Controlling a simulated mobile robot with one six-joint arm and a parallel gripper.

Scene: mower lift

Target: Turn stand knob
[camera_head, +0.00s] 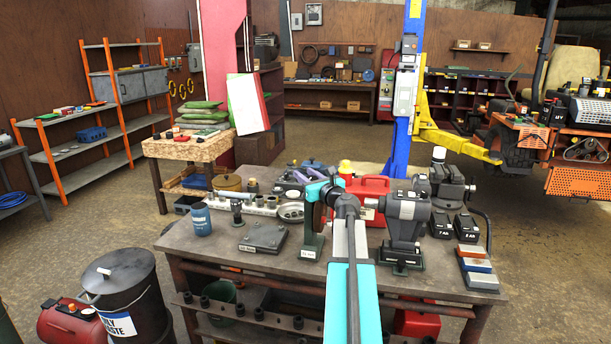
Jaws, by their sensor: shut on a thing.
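The stand (312,243) is a dark green upright with a labelled foot on the workbench, just left of my teal and white arm. My gripper (328,197) is at the top of the stand, at the end of my arm. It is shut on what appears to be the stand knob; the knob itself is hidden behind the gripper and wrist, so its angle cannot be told.
On the workbench (225,247), a grey bench vise (408,212) and a red can (366,190) stand close right of my arm. A flat dark plate (263,237) and a blue cup (200,219) lie left. Battery packs and sharpening blocks (476,266) fill the right end.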

